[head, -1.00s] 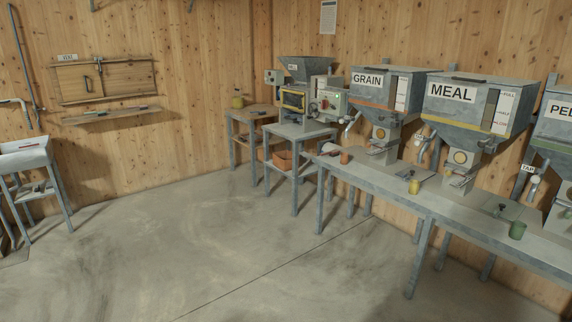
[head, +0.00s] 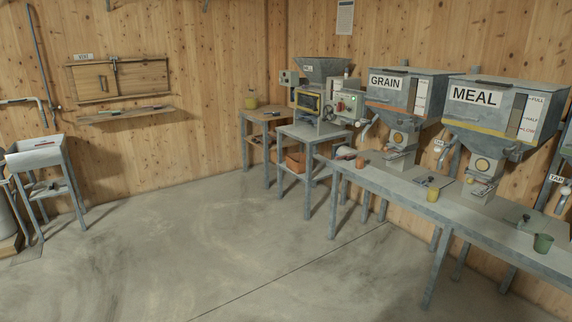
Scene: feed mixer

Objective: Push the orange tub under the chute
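An orange tub (head: 295,162) sits on the lower shelf of the grey mixer stand (head: 308,131) near the back corner. The stand's legs and top partly hide it. The mixer (head: 318,98) stands on top, with a grey hopper (head: 321,68) above and a yellow-framed front. I cannot make out its chute clearly from here. A small orange cup (head: 360,162) stands on the left end of the long bench. Neither of my grippers is in view.
The long grey bench (head: 401,187) runs along the right under the GRAIN bin (head: 393,89) and MEAL bin (head: 486,108), with a yellow cup (head: 432,195) and green cup (head: 543,243). A sink (head: 35,152) stands at left. The concrete floor (head: 190,245) between is clear.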

